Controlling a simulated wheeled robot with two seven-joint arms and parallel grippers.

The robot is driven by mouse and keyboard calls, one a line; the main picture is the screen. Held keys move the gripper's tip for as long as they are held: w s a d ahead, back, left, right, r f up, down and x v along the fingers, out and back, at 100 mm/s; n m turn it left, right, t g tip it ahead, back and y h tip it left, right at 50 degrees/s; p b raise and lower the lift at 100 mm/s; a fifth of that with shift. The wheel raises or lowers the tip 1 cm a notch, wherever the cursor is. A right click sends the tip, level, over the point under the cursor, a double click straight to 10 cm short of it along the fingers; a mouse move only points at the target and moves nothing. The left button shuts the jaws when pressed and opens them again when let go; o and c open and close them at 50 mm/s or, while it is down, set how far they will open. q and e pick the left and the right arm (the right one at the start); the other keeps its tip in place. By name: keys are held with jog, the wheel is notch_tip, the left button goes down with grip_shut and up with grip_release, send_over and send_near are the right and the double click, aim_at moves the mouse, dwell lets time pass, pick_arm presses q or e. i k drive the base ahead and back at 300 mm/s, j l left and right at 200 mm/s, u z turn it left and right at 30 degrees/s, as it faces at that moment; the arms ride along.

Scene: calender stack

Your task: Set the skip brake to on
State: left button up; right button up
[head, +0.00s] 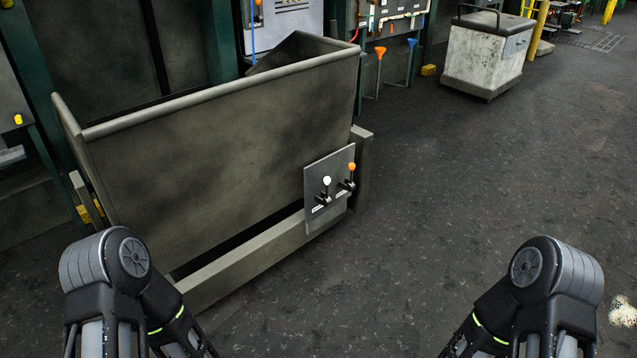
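The skip (215,150) is a large dark grey metal tub on a low frame at the left. A small grey lever plate (318,173) sits at its right end. The plate carries a white-knobbed lever (326,182) and an orange-knobbed lever (351,168), both with knobs up. The small labels are too small to read, so I cannot tell which is the brake or its setting. My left arm is at the lower left and my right arm at the lower right, both well apart from the levers. Both grippers are out of the frame.
Open dark floor (440,220) lies in front and to the right of the skip. A pale, stained wheeled cart (482,55) stands at the back right. A pale speckled patch (623,312) lies at the right edge.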

aim_at(326, 180)
jog(key=z, duration=0.4)
jog(key=i+j+z, duration=0.3)
jog(key=i+z, duration=0.2)
jog(key=i+j+z, duration=0.3)
jog(key=j+z, duration=0.15)
jog(key=i+j, duration=0.2)
jog(key=j, duration=0.15)
jog(key=i+j+z, duration=0.1)
jog(key=j, duration=0.2)
jog(key=i+j, duration=0.4)
jog(key=j, duration=0.3)
jog(key=i+j+z, duration=0.1)
jog(key=j, duration=0.25)
jog(key=i, duration=0.05)
